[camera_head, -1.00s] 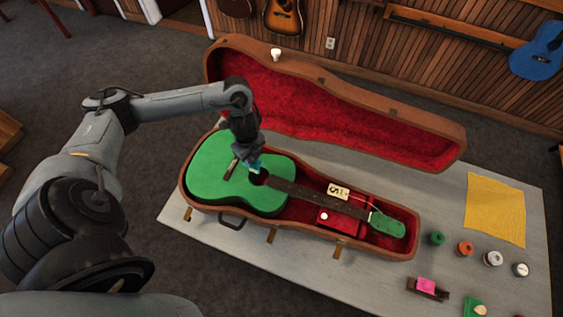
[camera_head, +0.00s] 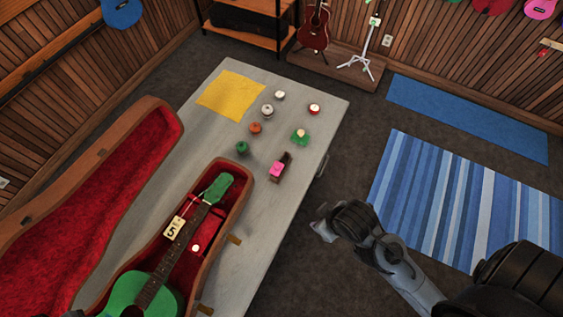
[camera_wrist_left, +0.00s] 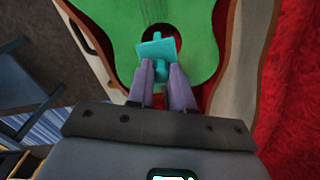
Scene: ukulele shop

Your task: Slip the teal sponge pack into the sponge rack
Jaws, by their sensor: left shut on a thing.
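The teal sponge pack (camera_wrist_left: 157,47) is between the fingers of my left gripper (camera_wrist_left: 160,75) in the left wrist view. The gripper is shut on it, above the green ukulele's body and sound hole. In the head view, the left gripper and the teal pack are out of sight. A small dark brown rack (camera_head: 287,158), which looks like the sponge rack, stands near the table's right edge with a pink block (camera_head: 276,169) at its near end. My right gripper (camera_head: 324,229) is off the table's right side; its fingers are too unclear to read.
The green ukulele (camera_head: 159,277) lies in the open red-lined case (camera_head: 245,190) with a "5" tag (camera_head: 175,229). Several small round containers, a green item (camera_head: 299,137) and a yellow cloth (camera_head: 230,95) lie beyond. Bare tabletop separates case and rack.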

